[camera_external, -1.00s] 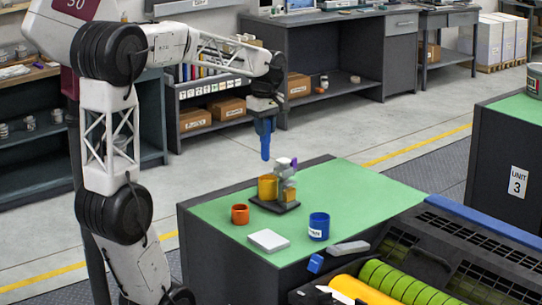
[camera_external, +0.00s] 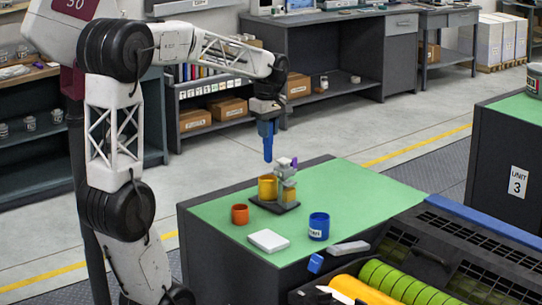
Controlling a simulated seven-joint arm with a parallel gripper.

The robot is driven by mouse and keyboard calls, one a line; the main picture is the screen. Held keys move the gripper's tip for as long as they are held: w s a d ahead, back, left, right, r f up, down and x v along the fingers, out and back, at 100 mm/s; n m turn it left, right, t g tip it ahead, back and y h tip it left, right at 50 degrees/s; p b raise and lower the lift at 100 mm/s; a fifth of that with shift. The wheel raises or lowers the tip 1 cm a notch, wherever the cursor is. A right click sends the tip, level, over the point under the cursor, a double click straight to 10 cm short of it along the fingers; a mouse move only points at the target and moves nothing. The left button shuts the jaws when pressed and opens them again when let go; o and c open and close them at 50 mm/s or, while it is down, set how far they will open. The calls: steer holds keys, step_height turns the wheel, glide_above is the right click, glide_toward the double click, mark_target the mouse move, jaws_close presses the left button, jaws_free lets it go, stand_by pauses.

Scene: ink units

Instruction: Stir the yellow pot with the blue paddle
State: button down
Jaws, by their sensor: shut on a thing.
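The yellow pot (camera_external: 267,187) stands on the dark base of a small grey stand on the green tabletop. My gripper (camera_external: 267,119) is above the pot, pointing down. It is shut on the blue paddle (camera_external: 267,143), which hangs upright below it. The paddle's lower tip is just above the pot's rim and looks apart from it. The inside of the pot is too small to make out.
The grey stand (camera_external: 285,180) with a purple part rises close to the pot's right.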

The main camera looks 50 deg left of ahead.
mark_target(268, 154)
steer(key=shift+f, duration=3.9)
steer(key=shift+d, duration=0.3)
